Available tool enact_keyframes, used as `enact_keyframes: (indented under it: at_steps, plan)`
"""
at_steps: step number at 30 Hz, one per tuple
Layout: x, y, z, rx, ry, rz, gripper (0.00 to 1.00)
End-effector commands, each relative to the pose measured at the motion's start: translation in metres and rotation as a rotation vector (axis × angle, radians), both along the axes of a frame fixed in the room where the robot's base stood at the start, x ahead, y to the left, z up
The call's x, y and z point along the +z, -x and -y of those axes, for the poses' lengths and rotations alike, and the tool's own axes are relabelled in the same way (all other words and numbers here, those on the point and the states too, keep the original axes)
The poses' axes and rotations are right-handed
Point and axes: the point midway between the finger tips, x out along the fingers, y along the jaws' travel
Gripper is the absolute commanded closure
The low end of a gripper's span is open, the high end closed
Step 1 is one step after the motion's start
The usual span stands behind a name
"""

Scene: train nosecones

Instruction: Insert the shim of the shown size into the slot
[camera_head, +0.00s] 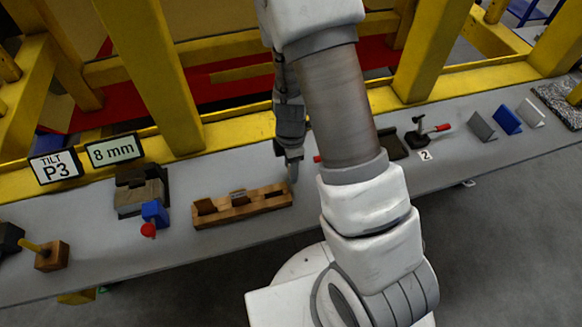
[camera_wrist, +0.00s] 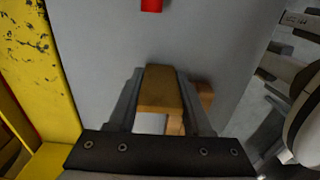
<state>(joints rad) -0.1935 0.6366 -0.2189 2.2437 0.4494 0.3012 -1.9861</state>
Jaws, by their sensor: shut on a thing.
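My gripper (camera_head: 292,170) hangs just behind the right end of the wooden rack (camera_head: 240,207). In the wrist view my gripper (camera_wrist: 160,100) is shut on a brown-yellow shim (camera_wrist: 160,88) between its two fingers. In the head view the held shim is too small or hidden to make out. A sign (camera_head: 113,150) reads "8 mm". The rack holds darker shims at its left and middle; its right part looks empty. I cannot clearly make out the slot. A dark grey fixture (camera_head: 138,192) stands left of the rack.
A blue clamp (camera_head: 154,213) with a red knob (camera_head: 148,231) sits by the fixture. A second sign (camera_head: 55,167) reads "TILT P3". A wooden block with a peg (camera_head: 50,256) is at far left. Yellow beams (camera_head: 165,75) stand behind the grey bench. My arm hides its middle.

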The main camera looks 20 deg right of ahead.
Motion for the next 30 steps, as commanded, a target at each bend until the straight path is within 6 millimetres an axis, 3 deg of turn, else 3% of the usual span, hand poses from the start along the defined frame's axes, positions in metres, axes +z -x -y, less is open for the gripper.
enact_keyframes:
  at_steps: [16, 25, 30]
  plan:
    - [0.006, -0.001, 0.0, 0.001, 0.0, 0.003, 1.0]
    - [0.043, -0.001, 0.0, 0.001, -0.001, 0.006, 1.0]
    - [0.063, 0.015, 0.036, -0.008, -0.001, 0.006, 1.0]
